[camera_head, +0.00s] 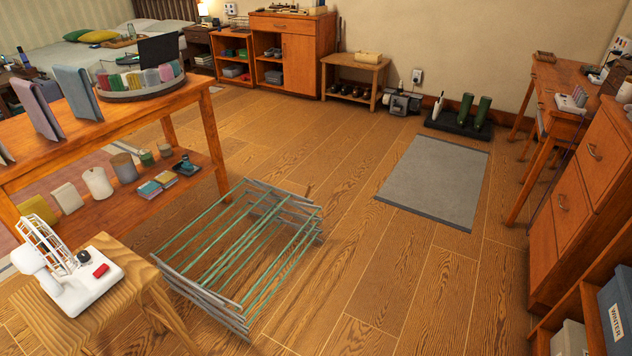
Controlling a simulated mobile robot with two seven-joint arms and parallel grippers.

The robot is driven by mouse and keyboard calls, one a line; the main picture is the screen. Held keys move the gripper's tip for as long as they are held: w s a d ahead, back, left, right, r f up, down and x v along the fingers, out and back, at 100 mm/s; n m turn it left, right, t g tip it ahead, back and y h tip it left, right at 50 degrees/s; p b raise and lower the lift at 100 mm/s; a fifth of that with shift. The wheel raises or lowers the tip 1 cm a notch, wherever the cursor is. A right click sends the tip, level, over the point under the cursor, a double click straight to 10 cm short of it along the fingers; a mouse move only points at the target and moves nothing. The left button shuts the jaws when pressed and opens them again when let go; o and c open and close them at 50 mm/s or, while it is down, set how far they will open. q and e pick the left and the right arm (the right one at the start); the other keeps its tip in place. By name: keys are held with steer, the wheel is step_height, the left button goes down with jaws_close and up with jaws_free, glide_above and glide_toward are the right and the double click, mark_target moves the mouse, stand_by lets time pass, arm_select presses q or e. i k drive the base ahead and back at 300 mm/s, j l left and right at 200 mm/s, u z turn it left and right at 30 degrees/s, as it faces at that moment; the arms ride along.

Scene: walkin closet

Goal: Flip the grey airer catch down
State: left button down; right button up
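The airer (203,310) stands low on the wooden floor in the middle of the view, left of the grey mat. Neither of my grippers is in view.
A wooden stool (60,325) with a white fan-like device (75,285) stands close at the airer's left. A wooden table (110,125) is behind it. A drawer cabinet (578,205) lines the right.

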mark_target(311, 186)
steer(key=i+l, duration=0.2)
steer(key=i, duration=0.3)
steer(key=i+l+u, duration=0.1)
steer(key=i, duration=0.4)
steer(key=i+l, duration=0.25)
steer(key=i, duration=0.25)
steer(key=i+l, duration=0.25)
steer(key=i, duration=0.2)
steer(key=i+l+u, duration=0.1)
steer(key=i, duration=0.4)
steer(key=i+l, duration=0.35)
steer(key=i, duration=0.15)
steer(key=u, duration=0.05)
